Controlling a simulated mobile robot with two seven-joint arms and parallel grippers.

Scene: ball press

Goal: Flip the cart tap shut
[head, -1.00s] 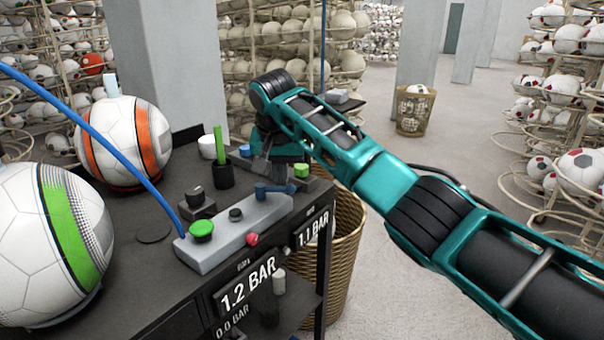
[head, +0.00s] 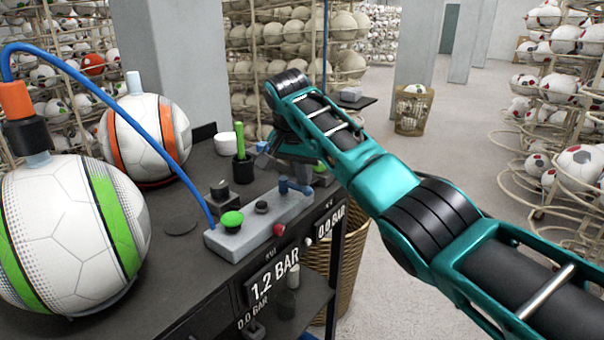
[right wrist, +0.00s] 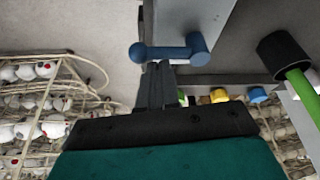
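The cart tap is a blue lever (head: 296,187) on the far end of a light grey control block on the black cart. Its handle lies roughly flat along the block's end and it also shows in the right wrist view (right wrist: 170,51). My right gripper (head: 266,162) is just behind the tap, partly hidden by my arm. In the right wrist view its dark fingers (right wrist: 155,75) are together, with nothing seen between them. Their tips are right by the blue handle; I cannot tell whether they touch it. My left gripper is not in view.
The control block (head: 240,236) carries a green button, a black knob and a red button. A blue hose (head: 130,86) arches over the cart from the near ball (head: 70,230). A black cup with a green stick (head: 242,165) stands behind. A wicker basket (head: 350,265) is beside the cart.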

